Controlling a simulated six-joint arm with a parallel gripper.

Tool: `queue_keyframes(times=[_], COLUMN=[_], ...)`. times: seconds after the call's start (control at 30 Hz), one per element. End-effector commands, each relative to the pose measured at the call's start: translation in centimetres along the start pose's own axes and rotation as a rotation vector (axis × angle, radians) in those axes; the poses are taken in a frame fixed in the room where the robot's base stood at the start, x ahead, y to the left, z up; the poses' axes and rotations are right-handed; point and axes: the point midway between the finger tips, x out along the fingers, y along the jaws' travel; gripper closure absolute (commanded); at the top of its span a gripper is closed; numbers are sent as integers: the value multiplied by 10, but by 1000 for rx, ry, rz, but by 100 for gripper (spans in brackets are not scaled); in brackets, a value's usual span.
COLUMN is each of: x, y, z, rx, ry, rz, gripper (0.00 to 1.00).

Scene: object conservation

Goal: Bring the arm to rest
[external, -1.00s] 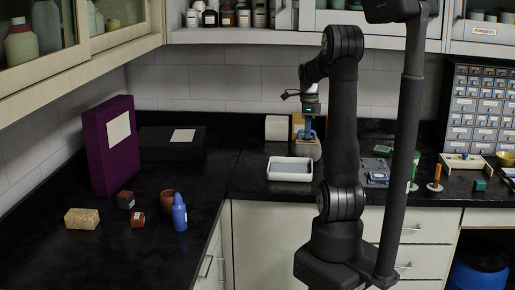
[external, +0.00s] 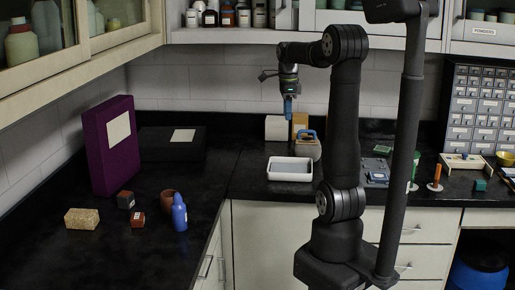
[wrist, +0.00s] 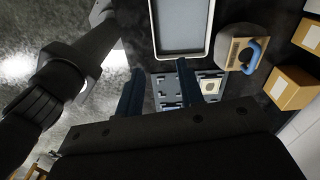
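My gripper (external: 288,106) hangs in the air at the end of my raised arm, pointing down, above and behind the white tray. In the wrist view my gripper (wrist: 158,82) has its two blue fingers spread apart with nothing between them. It is open and empty. A beige-grey block with a blue handle (external: 308,149) stands on the black counter, to the right of and below my gripper and apart from it. It also shows in the wrist view (wrist: 238,52).
A white tray (external: 290,161) lies on the counter beside the handled block, with small cardboard boxes (external: 278,128) behind. A purple box (external: 110,145), blue bottle (external: 179,213) and small blocks stand at left. Overhead cabinets (external: 120,35) border the space.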

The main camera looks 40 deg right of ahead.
Motion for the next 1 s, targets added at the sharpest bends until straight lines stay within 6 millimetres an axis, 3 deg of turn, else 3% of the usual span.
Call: queue_keyframes(times=[0.7, 1.0], x=[-2, -3], y=[22, 32], z=[126, 151], rx=[-288, -345], ry=[0, 0], rz=[0, 0], gripper=[65, 65])
